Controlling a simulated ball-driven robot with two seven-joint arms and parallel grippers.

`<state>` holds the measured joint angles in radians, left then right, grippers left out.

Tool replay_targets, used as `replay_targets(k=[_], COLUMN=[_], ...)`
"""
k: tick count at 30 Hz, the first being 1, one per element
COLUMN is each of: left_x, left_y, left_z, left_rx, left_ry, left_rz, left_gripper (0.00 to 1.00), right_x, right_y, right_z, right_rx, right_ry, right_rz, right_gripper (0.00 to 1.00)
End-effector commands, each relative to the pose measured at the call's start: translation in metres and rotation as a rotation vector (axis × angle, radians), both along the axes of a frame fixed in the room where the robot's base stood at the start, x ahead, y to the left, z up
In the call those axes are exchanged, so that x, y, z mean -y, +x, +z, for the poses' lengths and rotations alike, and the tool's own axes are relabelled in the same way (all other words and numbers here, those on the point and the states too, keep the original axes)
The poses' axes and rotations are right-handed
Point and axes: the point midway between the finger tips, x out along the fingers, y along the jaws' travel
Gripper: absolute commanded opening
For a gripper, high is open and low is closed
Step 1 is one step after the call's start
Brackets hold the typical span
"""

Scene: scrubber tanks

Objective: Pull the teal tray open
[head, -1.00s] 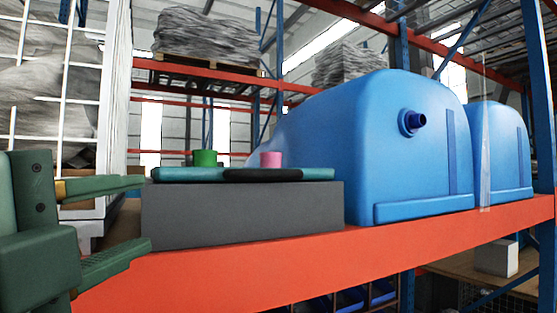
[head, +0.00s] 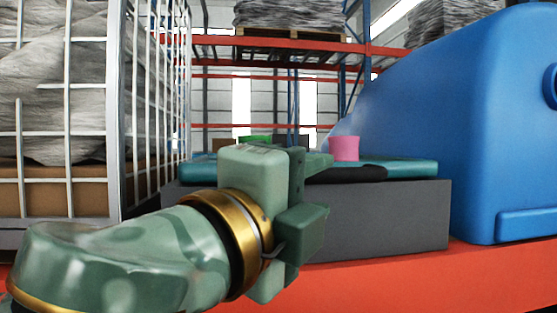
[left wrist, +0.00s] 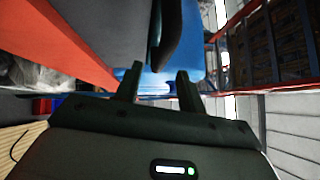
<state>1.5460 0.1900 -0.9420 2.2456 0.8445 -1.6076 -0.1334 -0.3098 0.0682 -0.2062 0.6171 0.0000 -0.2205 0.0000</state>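The teal tray (head: 405,166) lies flat on top of a grey box (head: 395,215). A black grip (head: 346,175) runs along its front edge; my left gripper partly hides the tray and box. A pink cup (head: 344,149) and a green one (head: 255,139), mostly hidden, stand on the tray. My left gripper (head: 312,193) is in front of the box, near the black grip. In the left wrist view the fingers (left wrist: 158,82) are apart, with the black grip (left wrist: 166,38) just beyond their tips. No contact can be made out. My right gripper is not in view.
A big blue tank (head: 470,130) stands right of the box. A white wire cage (head: 115,110) with a wrapped load is close on the left. The orange shelf beam (head: 420,277) runs below the box front.

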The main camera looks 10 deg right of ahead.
Motion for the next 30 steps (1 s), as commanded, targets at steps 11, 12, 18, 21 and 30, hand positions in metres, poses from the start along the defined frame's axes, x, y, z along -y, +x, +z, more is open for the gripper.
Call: replay_targets(k=[11,12,18,21,30], left_x=[0.042,0.044,0.045,0.045,0.045], left_y=[0.045,0.046,0.048,0.048,0.048], left_z=[0.009,0.009,0.009,0.009,0.009], left_rx=[-0.001,0.000,0.001,0.001,0.000], left_ry=[0.000,0.000,0.000,0.000,0.000], left_rz=[0.001,-0.001,0.000,0.000,0.000], left_gripper=[0.40,0.40,0.40,0.40,0.00], right_x=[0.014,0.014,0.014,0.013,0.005], right_y=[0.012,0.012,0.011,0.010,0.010], right_z=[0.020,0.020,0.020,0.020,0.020], right_rx=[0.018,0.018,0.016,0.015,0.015], right_ry=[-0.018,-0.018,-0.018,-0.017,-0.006], right_rz=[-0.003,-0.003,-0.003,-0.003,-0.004], right_gripper=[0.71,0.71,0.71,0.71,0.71])
